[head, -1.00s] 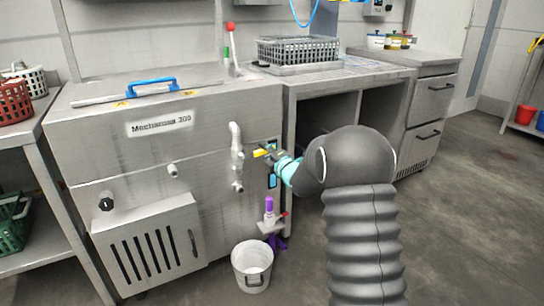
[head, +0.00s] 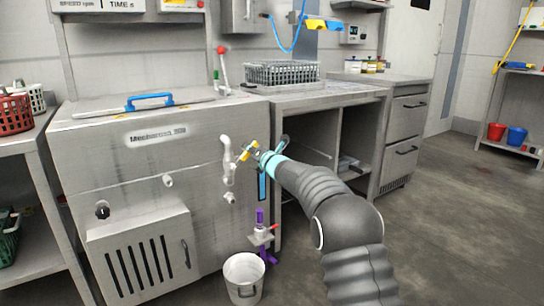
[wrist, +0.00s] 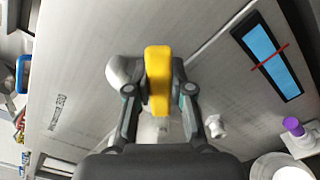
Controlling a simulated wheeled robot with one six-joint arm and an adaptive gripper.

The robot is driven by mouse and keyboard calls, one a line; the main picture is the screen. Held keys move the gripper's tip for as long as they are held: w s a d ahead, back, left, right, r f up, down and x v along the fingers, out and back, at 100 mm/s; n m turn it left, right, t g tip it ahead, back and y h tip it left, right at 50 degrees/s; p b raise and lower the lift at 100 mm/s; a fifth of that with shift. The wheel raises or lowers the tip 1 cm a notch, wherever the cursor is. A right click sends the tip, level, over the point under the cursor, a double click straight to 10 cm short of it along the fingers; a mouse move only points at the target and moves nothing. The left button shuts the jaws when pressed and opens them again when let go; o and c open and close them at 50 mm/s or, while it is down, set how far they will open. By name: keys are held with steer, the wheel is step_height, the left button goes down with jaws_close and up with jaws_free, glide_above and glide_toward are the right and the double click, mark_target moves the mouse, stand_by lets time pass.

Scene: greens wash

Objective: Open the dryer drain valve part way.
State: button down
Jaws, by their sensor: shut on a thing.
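A steel dryer (head: 150,125) stands at the left in the head view, with a pale bent pipe (head: 228,165) on its front. A yellow lever handle (head: 246,153) is beside that pipe, tilted in the head view. In the wrist view the handle (wrist: 158,80) stands nearly upright in the picture, in front of the pipe elbow (wrist: 122,72). My gripper (head: 258,152) is shut on the yellow handle; its fingers (wrist: 158,90) press both sides. The valve body behind the handle is mostly hidden. A blue sight gauge (wrist: 272,62) with a red line is to the right.
A white bucket (head: 243,285) stands on the floor below. A purple fitting with a red handle (head: 274,227) projects above it. A steel counter (head: 330,91) bears a wire basket (head: 283,73). The floor at the right is clear.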

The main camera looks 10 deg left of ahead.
steer(key=shift+s+a+r+n, duration=0.15)
steer(key=shift+a+n, duration=0.15)
steer(key=shift+n, duration=0.2)
steer(key=c, duration=1)
jaws_free()
steer(key=shift+a, duration=0.1)
steer(key=shift+d, duration=0.2)
steer(key=shift+d+r, duration=0.1)
